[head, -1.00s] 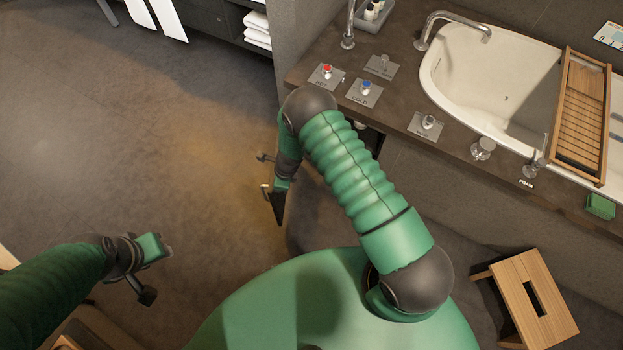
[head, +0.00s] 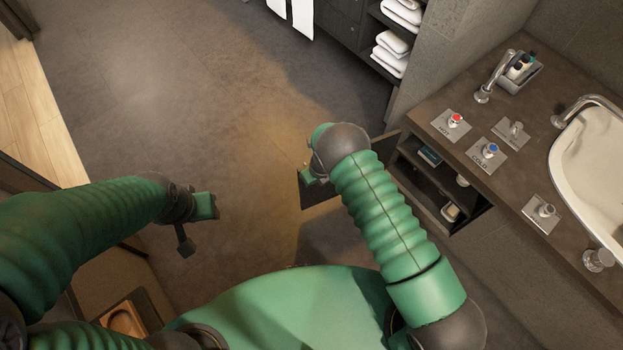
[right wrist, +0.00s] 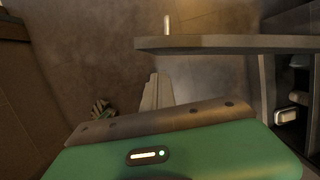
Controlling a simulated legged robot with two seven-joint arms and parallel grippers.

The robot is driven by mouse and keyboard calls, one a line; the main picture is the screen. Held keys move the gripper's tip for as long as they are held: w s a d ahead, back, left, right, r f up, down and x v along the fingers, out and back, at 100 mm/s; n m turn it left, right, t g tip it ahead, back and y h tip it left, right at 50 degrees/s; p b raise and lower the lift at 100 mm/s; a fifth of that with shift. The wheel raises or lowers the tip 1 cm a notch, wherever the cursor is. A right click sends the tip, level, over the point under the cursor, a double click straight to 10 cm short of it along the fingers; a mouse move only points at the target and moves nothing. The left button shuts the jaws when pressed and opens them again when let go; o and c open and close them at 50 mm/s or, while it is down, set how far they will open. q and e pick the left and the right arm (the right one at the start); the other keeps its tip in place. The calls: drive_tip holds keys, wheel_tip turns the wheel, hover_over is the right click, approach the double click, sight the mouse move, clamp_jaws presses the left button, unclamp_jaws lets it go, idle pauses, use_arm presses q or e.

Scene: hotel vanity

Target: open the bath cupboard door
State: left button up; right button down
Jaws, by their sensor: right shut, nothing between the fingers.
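The bath cupboard door (head: 317,192) stands swung out from the cupboard front in the head view, its inner face towards me. In the right wrist view the door (right wrist: 230,43) crosses the top as a long edge, with its small handle (right wrist: 167,25) on the far side. The cupboard's inside (head: 445,188) shows, with shelves and small items. My right gripper (right wrist: 155,92) is shut and empty on the door's inner side; contact cannot be told. My forearm mostly hides it in the head view. My left gripper (head: 197,225) is over the floor at left, away from the door; its jaws are unclear.
The vanity top (head: 455,92) above the cupboard holds a bathtub (head: 590,150), taps and labelled HOT and COLD knobs. A towel shelf (head: 390,45) stands at the back. The floor (head: 180,100) left of the door is clear.

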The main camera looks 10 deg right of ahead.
use_arm(q)
drive_tip(key=shift+a, duration=0.45)
use_arm(e)
drive_tip(key=shift+a, duration=0.4)
use_arm(q)
drive_tip(key=p+v, duration=0.2)
drive_tip(key=w+p+v, duration=0.1)
drive_tip(key=p+v, duration=0.1)
drive_tip(key=shift+s+d+r, duration=0.1)
drive_tip(key=shift+d+r, duration=0.1)
use_arm(e)
drive_tip(key=v, duration=1.7)
drive_tip(key=shift+a+f, duration=0.1)
